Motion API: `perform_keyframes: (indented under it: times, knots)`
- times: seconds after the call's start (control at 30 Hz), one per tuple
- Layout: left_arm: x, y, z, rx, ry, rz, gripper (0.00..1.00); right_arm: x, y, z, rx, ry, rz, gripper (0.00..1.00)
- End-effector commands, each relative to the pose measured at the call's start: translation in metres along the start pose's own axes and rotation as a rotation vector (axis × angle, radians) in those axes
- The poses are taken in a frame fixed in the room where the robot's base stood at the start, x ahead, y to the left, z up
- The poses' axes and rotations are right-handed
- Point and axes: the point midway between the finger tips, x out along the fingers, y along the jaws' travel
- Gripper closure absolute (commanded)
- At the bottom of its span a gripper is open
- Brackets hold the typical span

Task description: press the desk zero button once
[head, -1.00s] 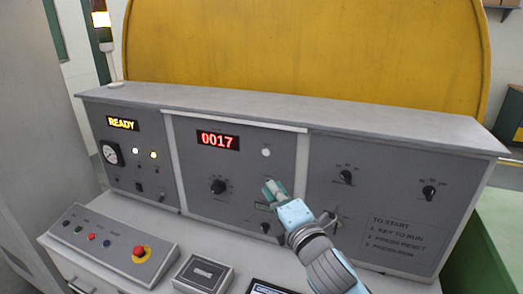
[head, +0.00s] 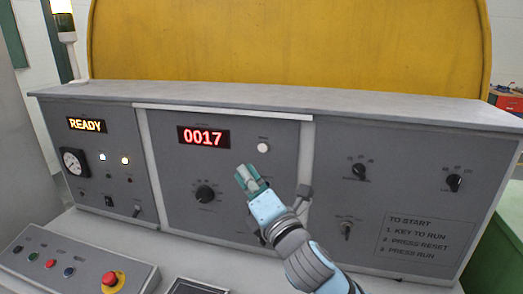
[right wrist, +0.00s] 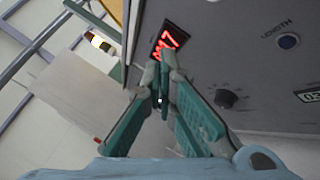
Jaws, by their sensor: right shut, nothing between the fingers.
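My right gripper (head: 244,170) is shut and empty in front of the middle panel of the grey desk. Its tips show below and left of a pale round button (head: 263,147). In the right wrist view the shut fingertips (right wrist: 165,65) overlap the red number display (right wrist: 170,40). A dark round button (right wrist: 288,41) with a light rim, beside the word LENGTH, shows to their right. The gripper seems to hide it in the head view. No zero label is legible, so I cannot tell which button is the zero button. My left gripper is not in view.
The red display (head: 203,137) reads 0017, above a black knob (head: 205,193). A READY display (head: 87,125) is at left. A low box with a red emergency button (head: 113,280) stands in front. Black switches (head: 358,171) are on the right panel.

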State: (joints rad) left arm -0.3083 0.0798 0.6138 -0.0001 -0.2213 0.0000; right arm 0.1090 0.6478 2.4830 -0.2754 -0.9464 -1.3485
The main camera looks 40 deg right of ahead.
Motion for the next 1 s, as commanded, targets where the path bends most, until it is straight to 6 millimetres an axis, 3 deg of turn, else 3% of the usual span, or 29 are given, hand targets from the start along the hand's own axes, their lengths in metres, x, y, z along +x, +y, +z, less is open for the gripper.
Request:
perform_keyframes:
  times: [0.2, 0.4, 0.6, 1.0]
  knots:
    - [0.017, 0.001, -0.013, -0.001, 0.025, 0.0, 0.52, 0.018, -0.016, 0.012, -0.006, -0.002, 0.001, 1.0]
    - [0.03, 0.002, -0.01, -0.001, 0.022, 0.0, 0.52, 0.038, -0.031, 0.027, -0.004, -0.002, 0.0, 1.0]
    - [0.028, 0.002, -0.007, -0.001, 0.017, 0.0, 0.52, 0.054, -0.039, 0.038, 0.0, 0.0, 0.0, 1.0]
    - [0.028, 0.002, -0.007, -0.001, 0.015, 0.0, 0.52, 0.058, -0.041, 0.041, 0.002, 0.0, 0.001, 1.0]
